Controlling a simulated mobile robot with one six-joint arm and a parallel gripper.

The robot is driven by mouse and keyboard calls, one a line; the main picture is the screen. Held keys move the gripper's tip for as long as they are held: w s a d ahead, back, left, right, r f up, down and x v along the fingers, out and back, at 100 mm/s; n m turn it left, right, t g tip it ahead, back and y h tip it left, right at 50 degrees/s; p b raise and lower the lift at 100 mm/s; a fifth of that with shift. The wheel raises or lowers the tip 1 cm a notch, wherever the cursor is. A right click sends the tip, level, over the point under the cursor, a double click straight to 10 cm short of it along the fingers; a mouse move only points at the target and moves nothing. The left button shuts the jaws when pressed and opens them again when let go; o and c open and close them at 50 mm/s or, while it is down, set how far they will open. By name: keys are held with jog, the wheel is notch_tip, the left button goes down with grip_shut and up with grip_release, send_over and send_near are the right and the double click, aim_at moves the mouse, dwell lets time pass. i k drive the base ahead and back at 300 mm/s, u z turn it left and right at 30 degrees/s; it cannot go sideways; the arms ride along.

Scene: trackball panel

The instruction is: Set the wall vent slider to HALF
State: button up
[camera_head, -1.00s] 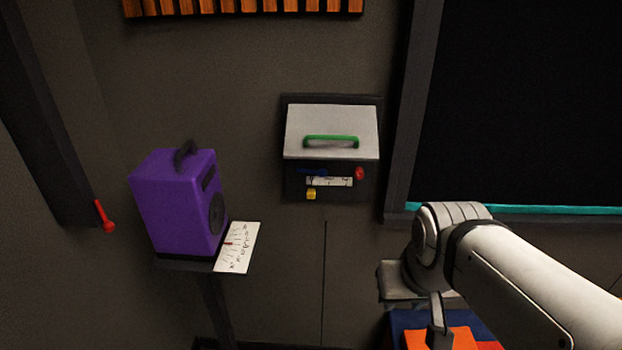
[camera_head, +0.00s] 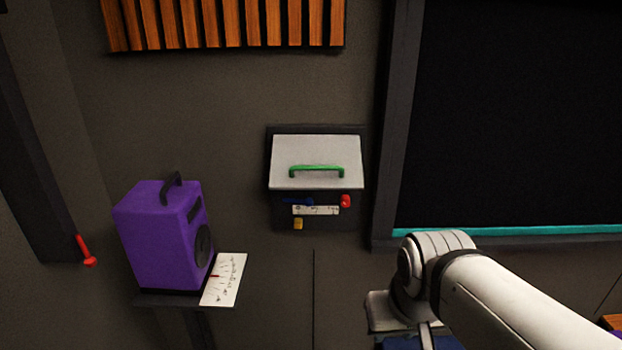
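A dark wall box (camera_head: 280,215) hangs on the wall near the middle of the head view. Its grey sloped lid (camera_head: 316,155) has a green handle (camera_head: 316,169). Under the lid are a white marked strip (camera_head: 315,210), a yellow knob (camera_head: 298,224), a red knob (camera_head: 345,201) and a dark blue piece (camera_head: 297,201). The strip's marks are too small to read, and I cannot tell which part is the vent slider or its setting. My gripper (camera_head: 426,338) is at the bottom edge, below and right of the box and apart from it; its fingertips are cut off.
Wooden slats (camera_head: 225,25) are above. A dark framed panel (camera_head: 510,120) fills the right. Wall around the box is clear.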

aim_at(298, 222)
jog(key=z, duration=0.05)
jog(key=k, duration=1)
jog(key=u, duration=0.75)
jog(key=i, duration=1.45)
jog(key=z, duration=1.85)
